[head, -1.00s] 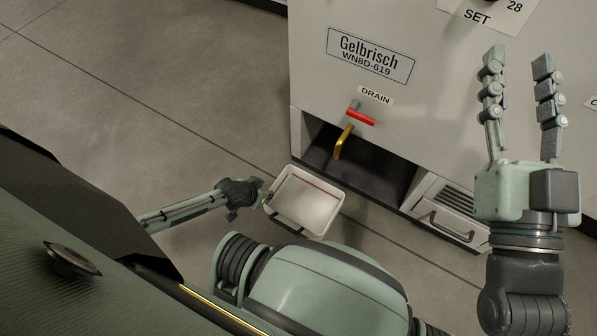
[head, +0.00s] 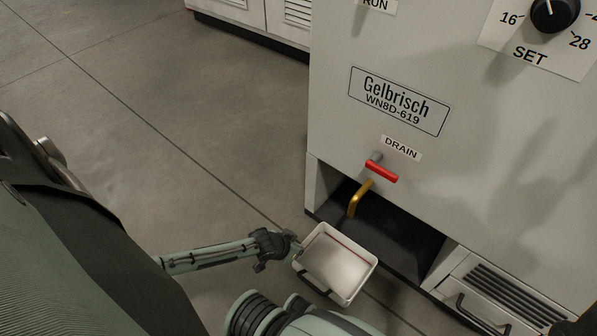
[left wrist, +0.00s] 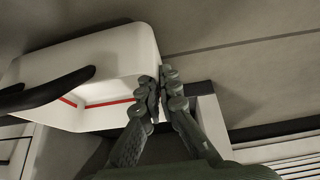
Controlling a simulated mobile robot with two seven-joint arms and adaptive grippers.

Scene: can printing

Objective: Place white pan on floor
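The white pan (head: 338,264) shows in the head view just in front of the machine's recess, its open side toward the camera. It is empty apart from a reddish line along the inside. My left gripper (head: 297,248) is at the pan's left edge. In the left wrist view its fingers (left wrist: 161,94) are closed together at the edge of the pan (left wrist: 110,50), and a dark handle (left wrist: 48,93) crosses the pan. I cannot tell how high the pan is above the floor. My right gripper is out of view.
The grey machine (head: 420,50) has a red drain lever (head: 382,171) above a brass spout (head: 358,198) and a dark recess (head: 395,235). A vented drawer (head: 495,300) is right of it. The floor (head: 150,110) at left is clear.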

